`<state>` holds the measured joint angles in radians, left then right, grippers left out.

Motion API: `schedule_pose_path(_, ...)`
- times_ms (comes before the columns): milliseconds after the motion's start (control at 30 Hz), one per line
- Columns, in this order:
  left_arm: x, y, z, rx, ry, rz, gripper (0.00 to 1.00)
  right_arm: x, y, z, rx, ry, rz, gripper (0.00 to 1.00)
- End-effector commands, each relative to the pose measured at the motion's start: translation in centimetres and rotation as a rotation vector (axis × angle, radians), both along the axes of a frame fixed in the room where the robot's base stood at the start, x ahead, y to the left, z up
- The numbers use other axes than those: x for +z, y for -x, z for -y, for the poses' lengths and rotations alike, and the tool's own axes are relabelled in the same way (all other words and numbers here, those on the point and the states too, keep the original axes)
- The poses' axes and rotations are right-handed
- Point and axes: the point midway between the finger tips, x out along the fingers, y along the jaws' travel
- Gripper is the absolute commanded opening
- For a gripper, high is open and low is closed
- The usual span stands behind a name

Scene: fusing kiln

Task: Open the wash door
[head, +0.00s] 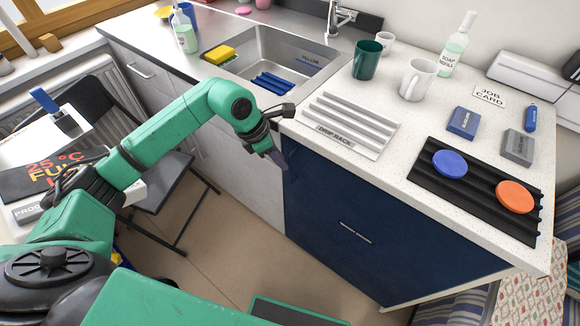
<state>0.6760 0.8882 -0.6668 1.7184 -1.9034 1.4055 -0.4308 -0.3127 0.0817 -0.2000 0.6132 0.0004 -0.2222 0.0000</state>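A dark blue cabinet front (335,205) stands below the counter, with a slim silver handle (355,232) near its middle. It looks closed, flush under the worktop. No label for the wash door is readable on it. Pale cabinet fronts (230,165) to its left, below the sink, also look closed. My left gripper (279,161) hangs just in front of the blue front's upper left corner, left of and above the silver handle. It appears apart from the handle. Its fingertips are small and dark, and their opening cannot be made out. My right gripper is out of view.
On the counter stand a drip rack (348,125), a sink (275,60), a green cup (366,60), a white mug (416,80) and a black ridged tray (475,190) with coloured discs. A dark folding chair (165,170) stands left. Floor before the cabinets is open.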

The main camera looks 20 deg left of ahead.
Motion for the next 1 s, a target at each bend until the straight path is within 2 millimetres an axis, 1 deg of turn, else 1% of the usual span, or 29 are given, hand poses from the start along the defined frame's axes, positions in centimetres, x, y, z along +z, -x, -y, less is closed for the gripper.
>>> schedule_pose_path(33,-1.2,-0.1,0.5,-0.002,0.001,-0.006,0.25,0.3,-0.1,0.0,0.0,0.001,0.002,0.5)
schedule_pose_path(100,-2.8,-0.6,1.1,-0.001,0.003,-0.005,0.25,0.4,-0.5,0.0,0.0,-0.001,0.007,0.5)
schedule_pose_path(200,-4.7,-1.1,1.7,0.0,0.003,-0.003,0.25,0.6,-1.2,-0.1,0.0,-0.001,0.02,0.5)
schedule_pose_path(300,-5.8,-1.3,2.1,0.0,0.003,-0.002,0.25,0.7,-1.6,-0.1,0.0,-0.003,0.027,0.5)
schedule_pose_path(400,-6.2,-1.4,2.2,0.0,0.001,0.0,0.25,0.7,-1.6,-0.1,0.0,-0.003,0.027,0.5)
schedule_pose_path(567,-6.3,-1.4,2.2,0.0,0.001,0.0,0.25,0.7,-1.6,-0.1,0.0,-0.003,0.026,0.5)
schedule_pose_path(600,-6.3,-1.4,2.2,0.0,0.001,0.0,0.21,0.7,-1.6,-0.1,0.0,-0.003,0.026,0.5)
schedule_pose_path(633,-6.3,-1.4,2.2,0.0,0.001,0.0,0.09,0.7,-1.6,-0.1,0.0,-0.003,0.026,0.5)
schedule_pose_path(667,-6.2,-1.4,2.2,0.001,0.002,-0.001,0.0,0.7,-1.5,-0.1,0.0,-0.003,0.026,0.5)
schedule_pose_path(1000,-6.2,-1.4,2.2,0.001,0.002,-0.001,0.0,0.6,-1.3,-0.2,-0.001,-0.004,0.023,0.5)
